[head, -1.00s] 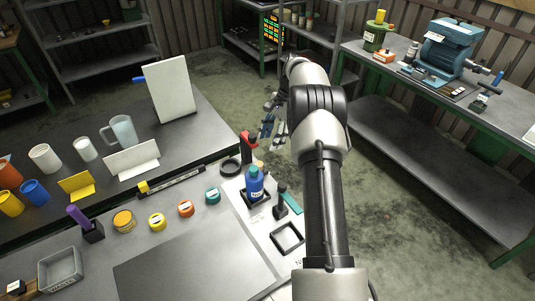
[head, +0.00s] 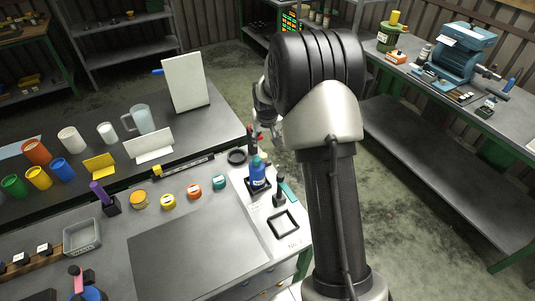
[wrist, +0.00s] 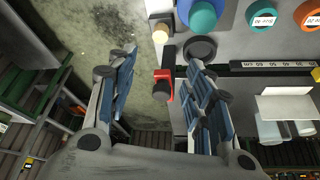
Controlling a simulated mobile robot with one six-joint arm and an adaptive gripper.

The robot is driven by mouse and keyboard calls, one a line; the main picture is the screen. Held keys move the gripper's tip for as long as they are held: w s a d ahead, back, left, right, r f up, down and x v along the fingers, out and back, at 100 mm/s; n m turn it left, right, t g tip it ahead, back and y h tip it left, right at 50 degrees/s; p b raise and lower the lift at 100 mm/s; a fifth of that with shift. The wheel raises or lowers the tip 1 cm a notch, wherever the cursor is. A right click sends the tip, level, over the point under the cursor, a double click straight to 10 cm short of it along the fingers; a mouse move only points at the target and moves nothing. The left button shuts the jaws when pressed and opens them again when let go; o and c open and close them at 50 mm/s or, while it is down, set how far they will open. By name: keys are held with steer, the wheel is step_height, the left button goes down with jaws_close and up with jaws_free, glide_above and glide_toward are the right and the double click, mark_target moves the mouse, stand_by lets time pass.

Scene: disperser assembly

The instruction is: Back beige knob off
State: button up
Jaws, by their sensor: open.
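A small round beige knob (wrist: 160,34) shows near the top of the wrist view, beside a dark part. In the head view I cannot make it out clearly. A red and black upright part (wrist: 162,86) stands close to it; its red also shows in the head view (head: 253,133) at the bench's far edge. My gripper (wrist: 161,60) is open and empty, its blue-grey fingers wide apart. The knob appears beyond the fingertips, roughly between their lines, with no visible contact. In the head view my arm hides most of the gripper.
A dark ring (head: 237,156), a black-handled stamp-like tool (head: 279,194) and a square frame (head: 284,224) are near. Several coloured caps lie left. Open floor lies right of the bench.

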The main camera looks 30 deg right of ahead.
mark_target(263, 155)
steer(key=b+x, duration=0.2)
steer(key=x, duration=1.4)
steer(key=shift+w+d+f+b, duration=0.1)
steer(key=shift+f+b, duration=0.3)
steer(key=c, duration=1)
